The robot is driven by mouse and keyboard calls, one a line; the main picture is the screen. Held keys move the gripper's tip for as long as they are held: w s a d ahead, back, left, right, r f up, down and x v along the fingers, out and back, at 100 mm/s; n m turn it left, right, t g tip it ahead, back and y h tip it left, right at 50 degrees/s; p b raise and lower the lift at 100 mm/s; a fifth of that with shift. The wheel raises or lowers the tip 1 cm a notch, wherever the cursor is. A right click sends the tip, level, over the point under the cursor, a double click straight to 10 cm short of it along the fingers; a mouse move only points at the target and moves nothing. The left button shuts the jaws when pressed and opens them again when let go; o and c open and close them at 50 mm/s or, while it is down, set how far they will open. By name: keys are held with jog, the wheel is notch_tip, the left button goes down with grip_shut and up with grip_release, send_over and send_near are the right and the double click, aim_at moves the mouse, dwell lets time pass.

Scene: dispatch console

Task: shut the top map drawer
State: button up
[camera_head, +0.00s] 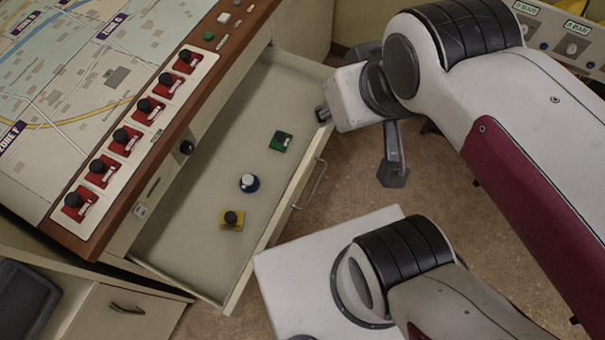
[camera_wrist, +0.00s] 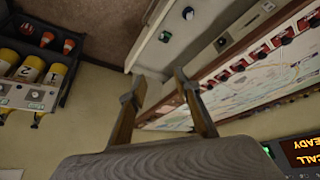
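The top map drawer (camera_head: 205,262) is pulled well out from under the map console, its pale tray open to view. Its bar handle (camera_head: 311,186) is on the front face. My gripper (camera_head: 357,146) is at the far end of the drawer's front, with fingers spread. One finger overlaps the front rim in the head view; the other hangs outside the drawer. In the wrist view my gripper (camera_wrist: 160,88) is open, and the drawer (camera_wrist: 152,62) shows just beyond and between the fingertips. I cannot tell whether a finger touches it.
Inside the drawer lie a green block (camera_head: 281,141), a blue round piece with a white top (camera_head: 249,183) and a yellow block with a black knob (camera_head: 231,219). A rack with yellow cylinders (camera_wrist: 30,65) is at left in the wrist view. Brown floor lies before the drawer.

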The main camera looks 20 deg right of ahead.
jog(key=c, duration=0.6)
jog(key=shift+w+d+f+m+g, duration=0.15)
jog(key=shift+d+f+m+g, duration=0.15)
jog(key=shift+d+f, duration=0.3)
grip_shut()
jog(key=w+d+f+m+y, duration=0.1)
jog(key=w+d+f+m, duration=0.4)
jog(key=f+m, duration=0.3)
jog(key=w+d+f+m+g+y, duration=0.1)
jog(key=w+d+f+m, duration=0.5)
jog(key=f+m, duration=0.3)
jog(key=w+d+f+m+y, duration=0.1)
jog(key=w+d+f+m, duration=0.5)
jog(key=f+m, duration=0.3)
jog(key=shift+d+f+g, duration=0.3)
jog(key=shift+f+g, duration=0.1)
jog(key=shift+f, duration=1.3)
